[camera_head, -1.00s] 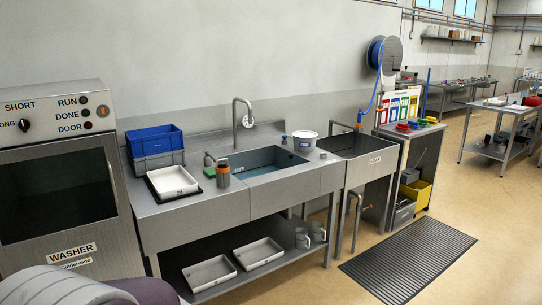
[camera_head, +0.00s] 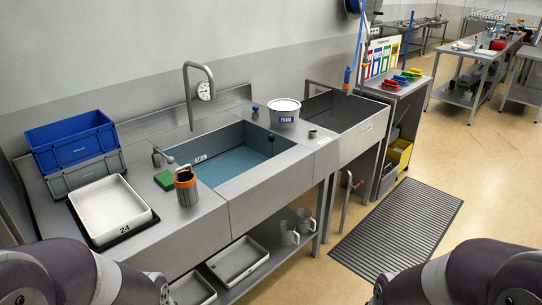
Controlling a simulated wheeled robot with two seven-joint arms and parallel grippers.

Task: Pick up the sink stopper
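I cannot surely pick out the sink stopper. My arm links show at the bottom left and bottom right, but neither gripper is in view.
A white tub (camera_head: 285,117) stands behind the ledge. An orange-and-grey canister (camera_head: 186,188), a green sponge (camera_head: 164,180), a white tray (camera_head: 110,211) and stacked blue and grey crates (camera_head: 73,146) crowd the left counter. A black floor mat (camera_head: 395,232) lies right of the sink.

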